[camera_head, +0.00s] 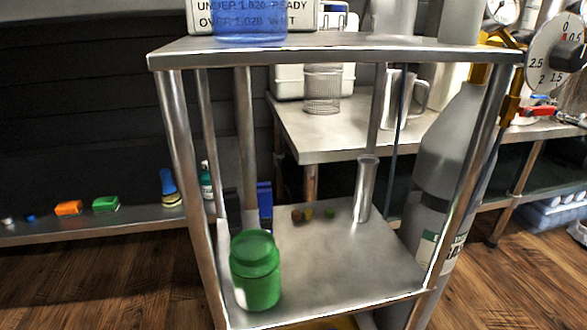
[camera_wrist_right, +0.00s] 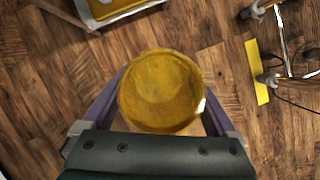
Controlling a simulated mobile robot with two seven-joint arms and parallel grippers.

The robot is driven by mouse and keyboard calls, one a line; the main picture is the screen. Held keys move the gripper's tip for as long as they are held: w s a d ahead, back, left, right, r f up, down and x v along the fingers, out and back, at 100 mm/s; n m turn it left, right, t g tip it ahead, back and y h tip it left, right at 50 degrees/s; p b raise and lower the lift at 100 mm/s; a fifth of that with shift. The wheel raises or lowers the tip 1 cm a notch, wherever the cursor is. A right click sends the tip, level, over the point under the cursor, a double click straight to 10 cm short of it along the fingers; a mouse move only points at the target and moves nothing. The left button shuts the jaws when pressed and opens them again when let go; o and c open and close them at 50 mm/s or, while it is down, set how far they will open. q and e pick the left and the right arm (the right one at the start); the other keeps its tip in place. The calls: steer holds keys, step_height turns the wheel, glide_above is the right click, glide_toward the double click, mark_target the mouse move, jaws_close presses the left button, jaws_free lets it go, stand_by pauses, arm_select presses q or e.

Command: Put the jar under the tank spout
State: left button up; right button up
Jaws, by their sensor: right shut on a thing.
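In the right wrist view, my right gripper (camera_wrist_right: 162,100) is shut on a round yellow jar (camera_wrist_right: 160,85), with one finger on each side of it. The jar is seen from above, over the wooden floor. What is beneath it is hidden. A green jar (camera_head: 256,272) stands upright on the lower shelf of the metal rack in the head view. A blue see-through container (camera_head: 250,22) stands on the top shelf, cut by the frame's top edge. I cannot make out a tank spout. Neither gripper shows in the head view.
The metal rack (camera_head: 330,48) stands in front, with posts at its corners. A grey gas cylinder (camera_head: 455,130) stands at its right. A steel table (camera_head: 325,140) is behind it. A long low shelf (camera_head: 130,222) with small items runs along the left. A yellow strip (camera_wrist_right: 257,72) lies on the floor.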

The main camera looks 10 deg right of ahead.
steer(key=w+d+r+m+g+p, duration=0.2)
steer(key=w+r+m+p, duration=0.45)
steer(key=r+p, duration=0.9)
steer(key=w+d+r+m+g+h+p, duration=0.1)
steer(key=w+r+m+g+p, duration=0.2)
steer(key=r+m+p, duration=1.2)
steer(key=w+d+r+m+g+p, duration=0.25)
steer(key=w+r+p, duration=0.35)
steer(key=r, duration=1.6)
arm_select(q)
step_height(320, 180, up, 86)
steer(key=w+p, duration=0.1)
steer(key=p, duration=4.7)
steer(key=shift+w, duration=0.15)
arm_select(e)
steer(key=s+a+r+m+y, duration=0.1)
steer(key=s+r+m, duration=0.1)
steer(key=r, duration=1.6)
steer(key=s+a+r+m+y, duration=0.1)
steer(key=a+r+m, duration=0.1)
steer(key=r, duration=1.7)
steer(key=s+a+r+m+g, duration=0.1)
steer(key=s+r+m, duration=0.1)
steer(key=r, duration=1.7)
steer(key=shift+s+a+r+m+y, duration=0.15)
steer(key=shift+s+a+m+y, duration=0.2)
steer(key=shift+m, duration=0.45)
steer(key=shift+d, duration=0.2)
